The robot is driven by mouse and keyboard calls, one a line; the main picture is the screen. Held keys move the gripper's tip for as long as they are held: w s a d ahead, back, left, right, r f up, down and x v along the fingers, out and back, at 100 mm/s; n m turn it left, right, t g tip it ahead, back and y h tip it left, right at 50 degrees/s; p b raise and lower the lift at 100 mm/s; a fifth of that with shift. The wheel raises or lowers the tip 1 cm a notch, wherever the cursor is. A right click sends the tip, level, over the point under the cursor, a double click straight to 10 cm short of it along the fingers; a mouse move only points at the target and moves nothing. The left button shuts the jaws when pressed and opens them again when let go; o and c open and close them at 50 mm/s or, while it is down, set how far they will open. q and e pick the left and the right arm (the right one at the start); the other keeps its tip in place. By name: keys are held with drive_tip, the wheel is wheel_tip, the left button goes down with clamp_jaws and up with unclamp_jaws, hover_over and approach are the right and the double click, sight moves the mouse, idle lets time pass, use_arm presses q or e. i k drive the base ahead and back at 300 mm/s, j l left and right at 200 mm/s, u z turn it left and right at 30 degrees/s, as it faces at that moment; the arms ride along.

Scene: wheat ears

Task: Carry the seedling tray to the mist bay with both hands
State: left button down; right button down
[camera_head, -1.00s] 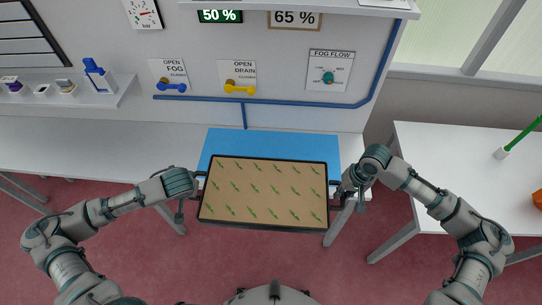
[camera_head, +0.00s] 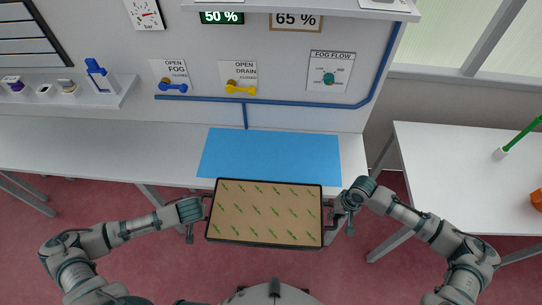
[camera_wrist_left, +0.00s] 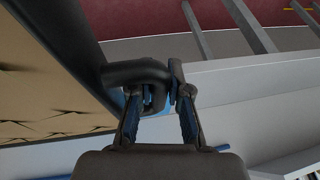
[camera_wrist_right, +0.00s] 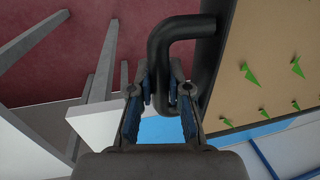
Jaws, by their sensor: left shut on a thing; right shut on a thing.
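The seedling tray (camera_head: 264,235) is a dark-rimmed tray with a tan bed and rows of small green seedlings. It hangs between my two arms in front of the bench, nearly level in the head view. My left gripper (camera_wrist_left: 158,95) is shut on the tray's black left handle (camera_wrist_left: 140,72). My right gripper (camera_wrist_right: 166,92) is shut on the tray's black right handle (camera_wrist_right: 170,45). The blue mat (camera_head: 268,153) on the bench lies just beyond the tray's far edge and is empty. The wrist views show only parts of the tray.
Above the bench (camera_head: 100,150) the wall has a blue fog lever (camera_head: 173,87), a yellow drain lever (camera_head: 240,89) and a FOG FLOW dial (camera_head: 329,78). A white shelf (camera_head: 120,98) holds small items at left. A second white table (camera_head: 450,170) stands at right.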

sight(272, 156)
drive_tip(key=i, duration=1)
